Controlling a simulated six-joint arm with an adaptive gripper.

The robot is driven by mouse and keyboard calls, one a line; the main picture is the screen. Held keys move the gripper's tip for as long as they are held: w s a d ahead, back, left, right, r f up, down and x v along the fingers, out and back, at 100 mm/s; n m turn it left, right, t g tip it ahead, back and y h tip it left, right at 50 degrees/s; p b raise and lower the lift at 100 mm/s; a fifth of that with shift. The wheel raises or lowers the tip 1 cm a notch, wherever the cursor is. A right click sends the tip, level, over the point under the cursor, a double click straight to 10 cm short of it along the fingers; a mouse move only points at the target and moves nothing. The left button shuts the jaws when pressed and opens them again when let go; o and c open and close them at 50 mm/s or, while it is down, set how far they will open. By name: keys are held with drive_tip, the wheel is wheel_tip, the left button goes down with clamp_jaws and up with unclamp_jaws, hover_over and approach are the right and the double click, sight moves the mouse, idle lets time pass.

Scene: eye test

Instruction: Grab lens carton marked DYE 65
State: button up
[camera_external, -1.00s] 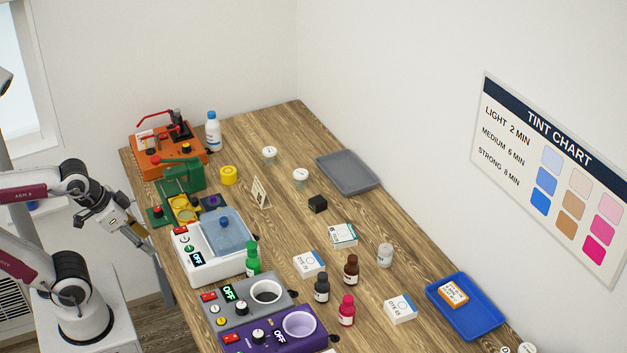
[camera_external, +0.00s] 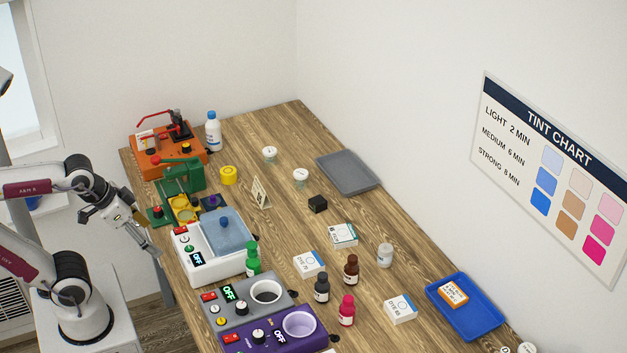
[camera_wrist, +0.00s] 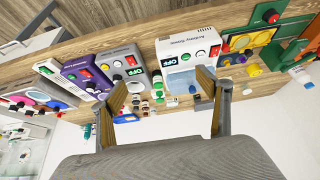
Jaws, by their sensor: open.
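The lens carton that seems to read DYE 65 (camera_external: 400,309) lies flat on the table, left of the blue tray. It is white with a blue edge; its print is small. A similar white carton (camera_external: 309,263), its number hard to read, lies farther back and left. A third carton (camera_external: 343,235) has a teal edge. My gripper (camera_external: 153,238) is open and empty at the table's left edge, beside the white machine and far from the cartons. In the wrist view its two fingers (camera_wrist: 163,84) stand apart; I cannot pick out the carton there.
Dye bottles, including a pink one (camera_external: 346,311) and a brown one (camera_external: 351,270), stand among the cartons. A white machine (camera_external: 203,266), a grey unit (camera_external: 226,318) and a purple unit (camera_external: 262,340) line the near edge. The blue tray (camera_external: 486,311) holds an orange carton (camera_external: 453,292).

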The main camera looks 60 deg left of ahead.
drive_tip(key=w+d+r+m, duration=0.1)
drive_tip(key=w+d+r, duration=0.15)
drive_tip(key=w, duration=0.55)
drive_tip(key=w+d+r, duration=0.2)
drive_tip(key=w+r, duration=0.1)
drive_tip(key=w, duration=0.4)
drive_tip(key=m+h, duration=0.3)
hover_over(397, 307)
drive_tip(key=s+a, duration=0.2)
drive_tip(key=s, duration=0.2)
drive_tip(key=shift+a+f, duration=0.15)
drive_tip(key=shift+f, duration=9.8)
drive_tip(key=shift+f+t+y, duration=0.1)
drive_tip(key=shift+t+y, duration=0.2)
drive_tip(key=shift+x, duration=1.25)
drive_tip(key=shift+d+x, duration=0.15)
drive_tip(key=shift+x, duration=1.15)
drive_tip(key=shift+d+x, duration=0.15)
drive_tip(key=shift+x, duration=1.15)
